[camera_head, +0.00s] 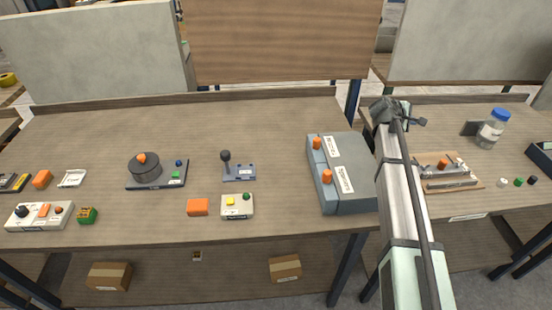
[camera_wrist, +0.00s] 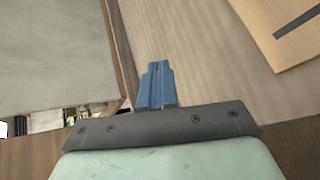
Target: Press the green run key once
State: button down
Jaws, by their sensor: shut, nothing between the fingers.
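I cannot read which key is the run key. A small white control box (camera_head: 237,207) at the front middle of the left table carries a green button (camera_head: 246,196) beside a yellow one. A dark plate (camera_head: 157,174) with a round black dial also carries a small green key (camera_head: 175,174). My gripper (camera_wrist: 157,68) has its blue fingers together and empty. In the head view my arm reaches over the right side, far from both green keys, and the fingertips are hard to make out. No green key shows in the wrist view.
A grey machine (camera_head: 345,172) with orange knobs stands between my arm and the small keys. A black-knobbed lever (camera_head: 226,162) stands behind the control box, and an orange block (camera_head: 197,207) is at its left. A bottle (camera_head: 491,130) stands on the right table. Upright panels rise behind.

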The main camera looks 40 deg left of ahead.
jog(key=s+a+r+n+y, duration=0.1)
jog(key=s+a, duration=0.5)
jog(key=a, duration=0.3)
jog(key=s+a+n+y, duration=0.1)
jog(key=s+a+n, duration=0.1)
jog(key=s+a, duration=0.5)
notch_tip(320, 180, up, 4)
jog(key=n+g+y, duration=0.3)
jog(key=n+y, duration=0.3)
jog(key=n, duration=0.3)
send_over(174, 176)
jog(key=shift+f, duration=0.1)
jog(key=shift+f, duration=4.35)
jog(key=shift+f, duration=0.35)
